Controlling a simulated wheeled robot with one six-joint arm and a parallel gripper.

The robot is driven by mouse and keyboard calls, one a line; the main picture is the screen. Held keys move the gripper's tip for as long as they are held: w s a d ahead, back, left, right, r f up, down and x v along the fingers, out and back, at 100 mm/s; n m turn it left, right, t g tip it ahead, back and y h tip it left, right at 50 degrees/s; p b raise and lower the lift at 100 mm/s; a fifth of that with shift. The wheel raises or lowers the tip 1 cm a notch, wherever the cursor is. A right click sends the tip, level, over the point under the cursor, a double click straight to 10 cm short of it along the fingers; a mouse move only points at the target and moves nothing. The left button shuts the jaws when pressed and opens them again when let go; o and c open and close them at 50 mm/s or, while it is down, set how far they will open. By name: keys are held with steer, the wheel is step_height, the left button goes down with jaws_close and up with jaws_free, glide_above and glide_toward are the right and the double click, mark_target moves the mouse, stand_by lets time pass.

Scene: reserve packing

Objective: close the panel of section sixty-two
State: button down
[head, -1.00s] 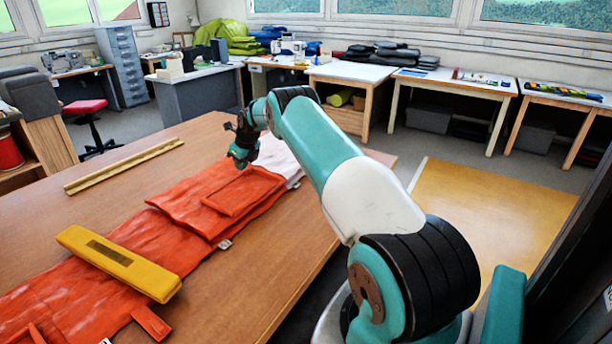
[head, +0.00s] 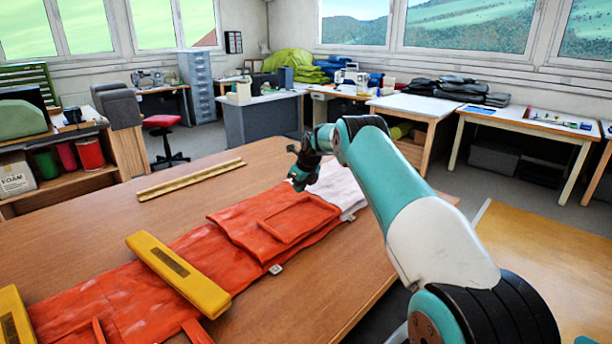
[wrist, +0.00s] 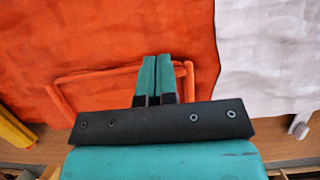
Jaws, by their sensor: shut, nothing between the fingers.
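A long orange fabric piece (head: 112,301) lies along the wooden table. At its far end is a thicker orange panel (head: 236,223) with a raised rectangular outline, beside a pale white section (head: 340,187). My gripper (head: 301,180) is over the far end, near where orange meets white; in the head view its fingers are small. In the wrist view my gripper (wrist: 155,66) is shut and empty, in front of the orange fabric (wrist: 100,35), with the white section (wrist: 265,50) to the right. Any contact with the fabric cannot be told. No section number is readable.
A yellow bar (head: 178,274) lies across the orange fabric; another yellow piece (head: 14,318) is at the lower left. A long brass-coloured strip (head: 190,180) lies farther back on the table (head: 120,215). The table's right edge is clear.

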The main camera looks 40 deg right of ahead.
steer(key=b+v, duration=0.3)
steer(key=v, duration=1.4)
steer(key=shift+b, duration=0.35)
